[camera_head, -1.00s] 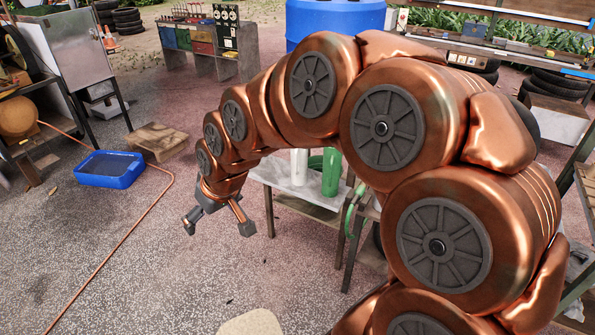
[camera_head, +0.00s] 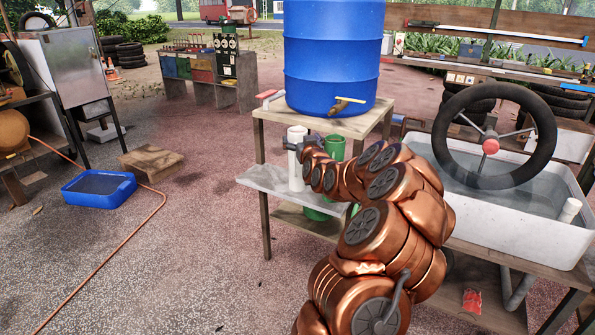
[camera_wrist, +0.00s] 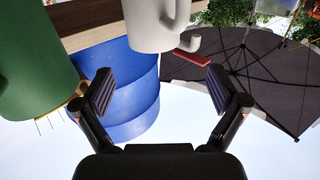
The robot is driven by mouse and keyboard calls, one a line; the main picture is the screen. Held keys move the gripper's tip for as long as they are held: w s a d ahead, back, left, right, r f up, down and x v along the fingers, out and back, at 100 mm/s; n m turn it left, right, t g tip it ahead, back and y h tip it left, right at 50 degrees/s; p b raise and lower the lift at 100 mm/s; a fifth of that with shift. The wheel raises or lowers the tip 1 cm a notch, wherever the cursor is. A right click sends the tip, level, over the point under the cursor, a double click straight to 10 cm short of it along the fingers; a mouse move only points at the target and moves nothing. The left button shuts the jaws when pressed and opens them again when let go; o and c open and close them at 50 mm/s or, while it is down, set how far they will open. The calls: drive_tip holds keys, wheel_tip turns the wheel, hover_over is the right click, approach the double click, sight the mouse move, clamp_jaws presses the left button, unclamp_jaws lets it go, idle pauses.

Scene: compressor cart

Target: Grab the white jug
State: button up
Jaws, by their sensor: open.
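The white jug (camera_head: 295,172) stands upright on the grey lower shelf (camera_head: 262,180) beneath the blue barrel, with my gripper (camera_head: 303,143) at its upper part. In the wrist view, the white jug (camera_wrist: 150,25) and its handle show at the top, just ahead of my open jaws (camera_wrist: 159,90). The space directly between the fingertips looks empty, and no clear contact shows. A green jug (camera_head: 335,148) stands just right of the white one, partly hidden by my arm. It also shows in the wrist view (camera_wrist: 30,75) at the left.
The blue barrel (camera_head: 333,55) with a brass tap sits on a wooden stand (camera_head: 258,118) above. A red-handled item (camera_head: 268,95) lies at that stand's left edge. A white basin (camera_head: 540,225) with a steering wheel (camera_head: 497,135) is at right.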

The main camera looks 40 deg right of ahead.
sight(300, 135)
drive_tip(key=shift+d+f+x, duration=0.1)
drive_tip(key=shift+f+x, duration=0.1)
drive_tip(key=shift+x, duration=0.9)
drive_tip(key=shift+d+f+x, duration=0.1)
drive_tip(key=shift+f+x, duration=0.1)
drive_tip(key=shift+x, duration=0.9)
drive_tip(key=shift+d+f+x, duration=0.1)
drive_tip(key=shift+f+x, duration=0.05)
drive_tip(key=shift+x, duration=0.95)
drive_tip(key=shift+w+d+r+b, duration=0.1)
drive_tip(key=shift+w+d+b, duration=0.2)
drive_tip(key=shift+w+d, duration=0.05)
drive_tip(key=c, duration=1.6)
